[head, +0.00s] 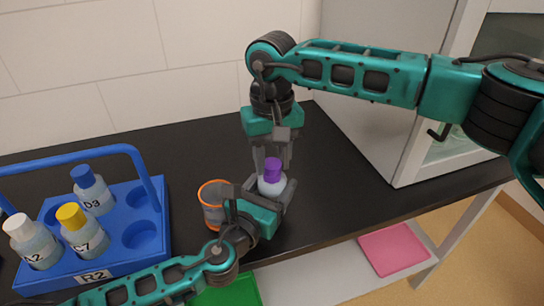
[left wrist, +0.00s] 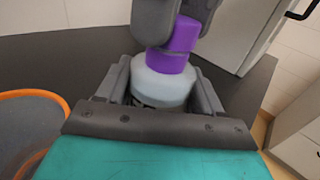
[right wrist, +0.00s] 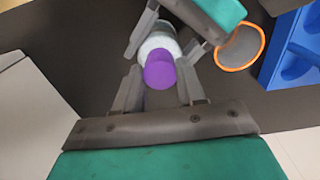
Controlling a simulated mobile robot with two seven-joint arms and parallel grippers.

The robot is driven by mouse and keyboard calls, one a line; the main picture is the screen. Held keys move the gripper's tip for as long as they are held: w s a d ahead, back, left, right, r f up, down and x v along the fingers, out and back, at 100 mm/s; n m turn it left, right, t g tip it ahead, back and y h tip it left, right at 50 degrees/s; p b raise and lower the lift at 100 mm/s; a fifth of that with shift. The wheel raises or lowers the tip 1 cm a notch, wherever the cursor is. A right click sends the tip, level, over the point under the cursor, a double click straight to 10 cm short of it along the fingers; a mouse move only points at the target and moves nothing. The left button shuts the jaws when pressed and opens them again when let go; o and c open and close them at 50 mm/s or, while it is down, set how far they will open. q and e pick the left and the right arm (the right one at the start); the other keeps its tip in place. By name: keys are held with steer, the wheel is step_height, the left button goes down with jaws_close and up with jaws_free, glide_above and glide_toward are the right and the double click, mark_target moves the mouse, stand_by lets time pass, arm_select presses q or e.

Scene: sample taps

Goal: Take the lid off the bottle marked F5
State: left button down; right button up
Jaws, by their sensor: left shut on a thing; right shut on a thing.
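A pale bottle (head: 271,187) with a purple lid (head: 272,165) stands out over the black counter, just right of the orange-rimmed cup. Its marking cannot be read in these frames. My left gripper (head: 268,192) is shut on the bottle's body, with a finger on each side in the left wrist view (left wrist: 162,88). My right gripper (right wrist: 160,85) comes from above and is shut on the purple lid (right wrist: 160,71). The lid sits at the bottle's top, looking slightly tilted in the left wrist view; I cannot tell whether it is loose.
An orange-rimmed cup (head: 212,212) stands close beside my left gripper. A blue rack (head: 120,258) marked R2 holds bottles D3 (head: 91,193), C7 (head: 82,232) and A2 (head: 33,243). A grey cabinet (head: 375,90) stands at the right.

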mark_target(272, 163)
steer(key=shift+r, duration=0.15)
stand_by(0.5)
steer(key=shift+r, duration=0.95)
steer(key=shift+r, duration=0.1)
steer(key=shift+r, duration=1.9)
arm_select(q)
steer(key=shift+c, duration=0.4)
jaws_free()
steer(key=shift+r, duration=0.1)
arm_select(e)
steer(key=shift+r, duration=0.1)
